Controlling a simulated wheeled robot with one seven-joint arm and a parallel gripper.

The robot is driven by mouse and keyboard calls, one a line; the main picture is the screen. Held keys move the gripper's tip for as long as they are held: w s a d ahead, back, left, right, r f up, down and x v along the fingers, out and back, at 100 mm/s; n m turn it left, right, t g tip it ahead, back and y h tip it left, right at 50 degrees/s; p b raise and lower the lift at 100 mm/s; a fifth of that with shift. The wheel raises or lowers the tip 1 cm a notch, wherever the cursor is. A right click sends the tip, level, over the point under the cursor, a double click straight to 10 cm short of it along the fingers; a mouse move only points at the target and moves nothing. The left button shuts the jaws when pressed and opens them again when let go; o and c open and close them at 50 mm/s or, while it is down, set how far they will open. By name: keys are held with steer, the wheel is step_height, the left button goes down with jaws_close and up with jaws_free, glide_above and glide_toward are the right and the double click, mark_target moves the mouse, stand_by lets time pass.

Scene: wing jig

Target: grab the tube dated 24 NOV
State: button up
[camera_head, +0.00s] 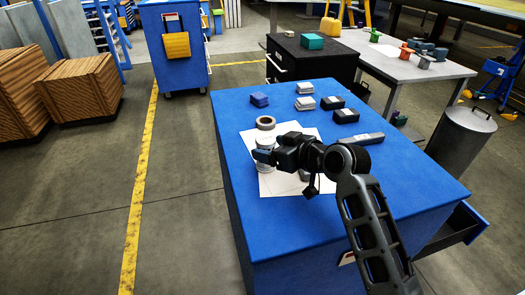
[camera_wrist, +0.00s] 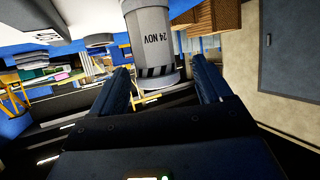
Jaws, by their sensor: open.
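The grey-white tube (camera_wrist: 150,28) printed 24 NOV shows in the wrist view, with dark stripes near one end and its other end cut off by the frame's top edge. My gripper (camera_wrist: 162,76) is open, with one finger on each side of the tube's striped end in the picture. No contact shows, and I cannot tell how deep the tube lies between the fingers. In the head view my gripper (camera_head: 262,155) is low over the blue table (camera_head: 310,222). A whitish round object (camera_head: 266,142) stands there, partly hidden by the gripper; its print is unreadable.
The table's front is clear; a drawer (camera_head: 450,237) juts out at right.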

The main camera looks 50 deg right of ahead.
steer(key=x, duration=0.3)
steer(key=p+x, duration=0.1)
steer(key=x, duration=0.1)
steer(key=shift+w+d, duration=0.3)
steer(key=shift+w, duration=0.05)
steer(key=shift+c, duration=0.3)
steer(key=c, duration=1)
